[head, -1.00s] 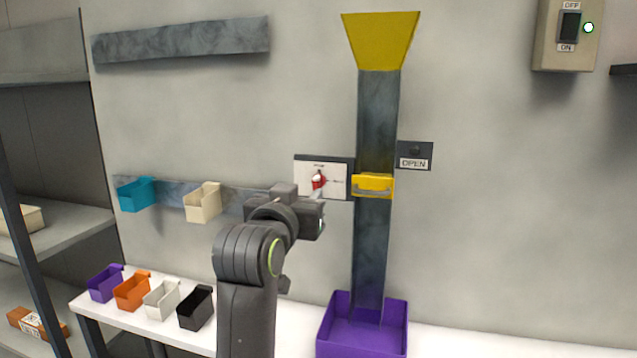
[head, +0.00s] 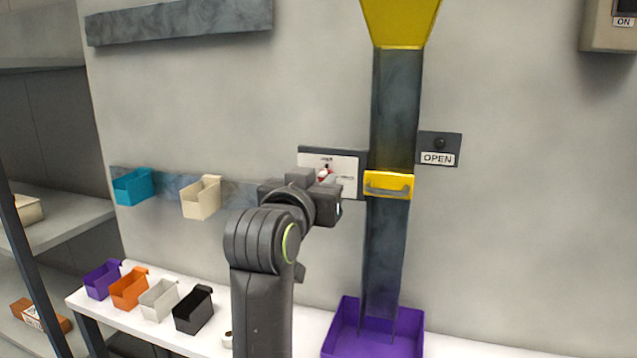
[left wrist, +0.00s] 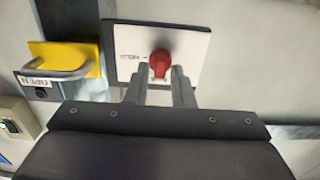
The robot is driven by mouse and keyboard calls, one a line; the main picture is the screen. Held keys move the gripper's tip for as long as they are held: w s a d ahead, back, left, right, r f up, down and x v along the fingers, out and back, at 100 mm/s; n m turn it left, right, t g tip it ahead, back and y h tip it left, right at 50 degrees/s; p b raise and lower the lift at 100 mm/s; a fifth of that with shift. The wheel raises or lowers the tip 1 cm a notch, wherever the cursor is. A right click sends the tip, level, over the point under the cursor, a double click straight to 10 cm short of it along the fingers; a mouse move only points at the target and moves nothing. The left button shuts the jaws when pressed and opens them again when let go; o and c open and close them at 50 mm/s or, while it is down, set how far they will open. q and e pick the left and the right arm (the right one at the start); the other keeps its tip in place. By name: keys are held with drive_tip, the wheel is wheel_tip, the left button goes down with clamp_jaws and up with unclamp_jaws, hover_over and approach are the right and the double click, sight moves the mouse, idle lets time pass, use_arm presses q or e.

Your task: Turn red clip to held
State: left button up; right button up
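The red clip (head: 326,176) is on a white panel (head: 345,166) with a dark border on the wall, left of the chute. It also shows in the left wrist view (left wrist: 160,62), where the picture is upside down and small lettering stands beside it. My left gripper (left wrist: 161,72) is open, with one finger on each side of the clip's lower part in that view. I cannot tell whether the fingers touch it. In the head view my left gripper (head: 328,186) partly covers the clip and the panel. My right gripper is not in view.
The dark chute (head: 395,110) has a yellow handle (head: 388,186) close right of the panel. An OPEN button plate (head: 438,149) is beyond it. A purple bin (head: 345,340) stands below. Small bins (head: 130,288) line the table at left; a beige bin (head: 201,198) hangs on a rail.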

use_arm(q)
clamp_jaws()
drive_tip(key=shift+m, duration=0.3)
drive_tip(key=shift+d+f+m+b, duration=0.1)
drive_tip(key=shift+m+b, duration=2.7)
drive_tip(key=shift+m, duration=1.5)
drive_tip(key=shift+d+f+m+b, duration=0.1)
drive_tip(key=shift+m+b, duration=2.7)
drive_tip(key=shift+m, duration=1.5)
